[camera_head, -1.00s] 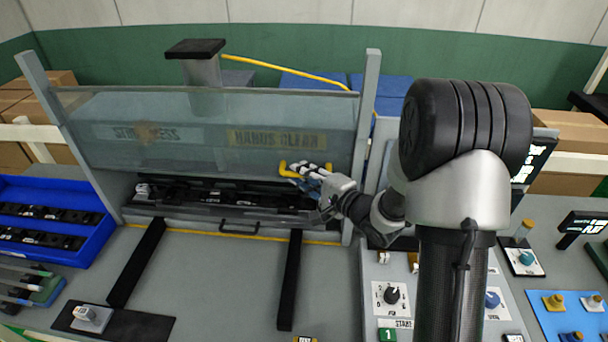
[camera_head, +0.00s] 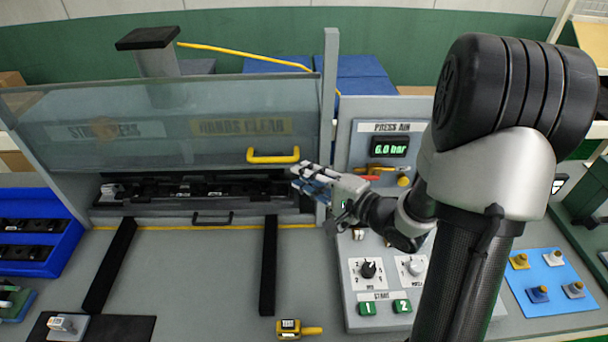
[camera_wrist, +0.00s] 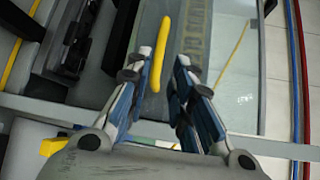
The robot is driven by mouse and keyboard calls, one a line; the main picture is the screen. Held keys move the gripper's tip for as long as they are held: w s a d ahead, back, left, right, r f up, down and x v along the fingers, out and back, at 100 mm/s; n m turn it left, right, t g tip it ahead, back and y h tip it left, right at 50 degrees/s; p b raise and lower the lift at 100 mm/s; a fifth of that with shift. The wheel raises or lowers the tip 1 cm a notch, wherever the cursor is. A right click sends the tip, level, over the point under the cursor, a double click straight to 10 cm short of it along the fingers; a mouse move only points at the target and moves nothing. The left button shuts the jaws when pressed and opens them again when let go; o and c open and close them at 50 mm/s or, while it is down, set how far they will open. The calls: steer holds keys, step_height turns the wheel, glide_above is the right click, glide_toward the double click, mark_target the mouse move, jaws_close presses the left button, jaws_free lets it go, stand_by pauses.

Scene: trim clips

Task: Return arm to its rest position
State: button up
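My gripper (camera_head: 312,182) is in front of the right post of the press, below and to the right of the yellow handle (camera_head: 273,157) on the clear guard (camera_head: 190,115). In the wrist view my gripper (camera_wrist: 164,58) has its two blue and white fingers apart with nothing held between them. The yellow handle (camera_wrist: 158,50) shows beyond the fingertips, apart from them. The guard is raised, and the dark fixture (camera_head: 200,192) below it is uncovered.
The press air panel (camera_head: 390,127) reads 6.0 bar, to the right of my gripper. The control box with green start buttons (camera_head: 367,309) is below. A blue bin (camera_head: 45,195) stands at the left. A yellow-handled tool (camera_head: 290,328) lies at the front.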

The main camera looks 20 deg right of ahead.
steer(key=s+d+r+n+g+h+b, duration=0.25)
steer(key=d+n+h+b, duration=0.25)
steer(key=n+h, duration=0.3)
steer(key=s+a+f+n+g+b, duration=0.1)
steer(key=s+a+n+g, duration=0.1)
steer(key=s, duration=0.5)
steer(key=s+a+f+n+g+b, duration=0.1)
steer(key=s+a+n+g, duration=0.1)
steer(key=s+a, duration=0.3)
steer(key=s+a+f+n+g+b, duration=0.1)
steer(key=s+a+f+n+g, duration=0.1)
steer(key=s, duration=0.9)
steer(key=shift+s+a+g+b, duration=0.2)
steer(key=shift+a+g+b, duration=0.1)
steer(key=shift+a+g, duration=0.4)
steer(key=shift+o, duration=0.4)
